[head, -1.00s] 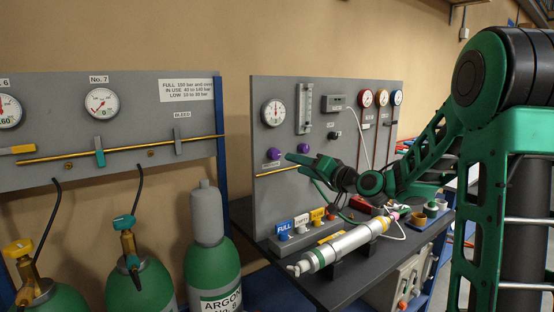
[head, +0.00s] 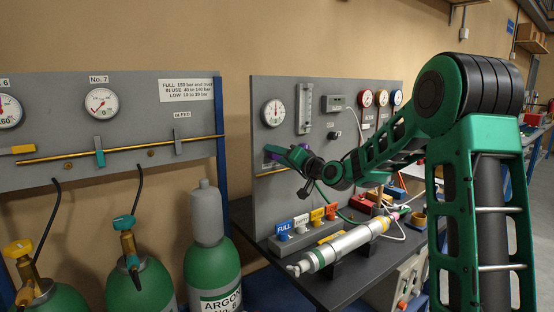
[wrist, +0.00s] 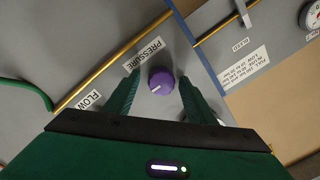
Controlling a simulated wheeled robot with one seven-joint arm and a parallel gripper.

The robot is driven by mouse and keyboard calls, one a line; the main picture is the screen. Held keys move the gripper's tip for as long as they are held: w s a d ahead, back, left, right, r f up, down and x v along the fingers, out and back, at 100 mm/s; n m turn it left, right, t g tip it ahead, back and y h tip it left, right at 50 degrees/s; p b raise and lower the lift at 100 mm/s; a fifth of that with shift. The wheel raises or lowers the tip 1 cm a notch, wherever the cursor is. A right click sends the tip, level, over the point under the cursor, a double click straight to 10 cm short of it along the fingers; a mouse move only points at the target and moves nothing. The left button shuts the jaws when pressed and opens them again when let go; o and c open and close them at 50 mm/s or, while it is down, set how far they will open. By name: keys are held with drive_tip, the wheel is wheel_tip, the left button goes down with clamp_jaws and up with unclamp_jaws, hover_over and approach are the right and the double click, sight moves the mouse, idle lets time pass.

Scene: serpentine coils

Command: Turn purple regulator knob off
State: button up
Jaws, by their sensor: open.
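The purple regulator knob (wrist: 161,80) is on the grey panel beside the "PRESSURE" label (wrist: 144,55) in the wrist view. A pale mark shows on its face. My gripper (wrist: 160,88) is open, with one green finger on each side of the knob; I cannot tell whether either finger touches it. In the head view my gripper (head: 272,152) is at the panel's left part and largely hides that knob. A second purple knob (head: 304,134) sits on the panel to its right.
A brass pipe (wrist: 115,60) runs along the panel near the knob. Round gauges (head: 273,113) are above. Green gas bottles (head: 212,262) stand to the left.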

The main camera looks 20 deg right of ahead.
drive_tip(key=c, duration=1)
drive_tip(key=shift+c, duration=0.2)
drive_tip(key=shift+n, duration=0.4)
drive_tip(key=n+h, duration=0.1)
drive_tip(key=n, duration=1.5)
drive_tip(key=shift+s+a, duration=0.1)
drive_tip(key=shift+a, duration=0.05)
drive_tip(key=shift+f+n, duration=0.1)
drive_tip(key=shift+n, duration=0.2)
